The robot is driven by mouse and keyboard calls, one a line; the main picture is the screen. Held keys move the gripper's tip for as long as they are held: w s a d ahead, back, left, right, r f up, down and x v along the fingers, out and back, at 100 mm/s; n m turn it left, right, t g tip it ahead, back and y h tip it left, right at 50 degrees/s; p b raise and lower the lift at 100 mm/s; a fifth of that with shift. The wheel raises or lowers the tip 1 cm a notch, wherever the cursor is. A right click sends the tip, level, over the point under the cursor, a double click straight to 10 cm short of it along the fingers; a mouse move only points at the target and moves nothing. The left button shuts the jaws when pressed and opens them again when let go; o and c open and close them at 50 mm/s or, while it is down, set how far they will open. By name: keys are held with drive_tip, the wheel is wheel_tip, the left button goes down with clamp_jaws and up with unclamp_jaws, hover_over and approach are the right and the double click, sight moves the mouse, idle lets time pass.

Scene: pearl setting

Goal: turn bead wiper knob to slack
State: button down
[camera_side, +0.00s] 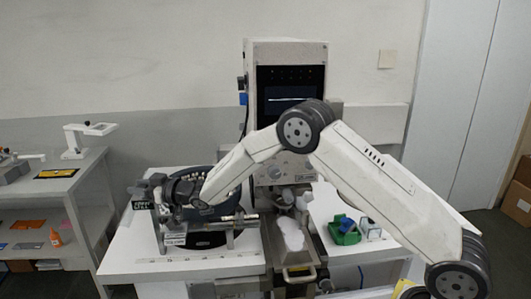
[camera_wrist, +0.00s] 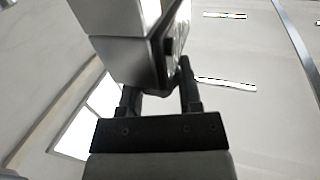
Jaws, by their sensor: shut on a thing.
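My gripper (camera_side: 157,186) is at the left end of the metal fixture (camera_side: 247,219) on the white table, beside a small dark label plate (camera_side: 140,205). In the wrist view my gripper's two dark fingers (camera_wrist: 157,90) stand either side of a small dark part (camera_wrist: 156,93) under a grey and white block (camera_wrist: 120,40). The gripper is shut on this part, which I take to be the bead wiper knob. Most of the knob is hidden by the fingers and block, so its setting and any slack mark cannot be read.
A tall white machine (camera_side: 292,56) with a dark screen stands behind the table. A metal tray (camera_side: 297,272) with white material, a green container (camera_side: 344,236) and a small white box (camera_side: 371,227) are to the right. A side shelf (camera_side: 60,190) stands at left.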

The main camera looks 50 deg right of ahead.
drive_tip(key=shift+r+n+y, duration=0.1)
drive_tip(key=shift+n+y, duration=0.2)
drive_tip(key=shift+y, duration=0.2)
drive_tip(key=shift+c, duration=1.4)
unclamp_jaws()
drive_tip(key=shift+s+d, duration=0.1)
drive_tip(key=v, duration=0.7)
drive_tip(key=shift+s, duration=0.25)
drive_tip(key=shift+d+r, duration=0.1)
drive_tip(key=shift+d, duration=0.05)
drive_tip(key=shift+d, duration=0.1)
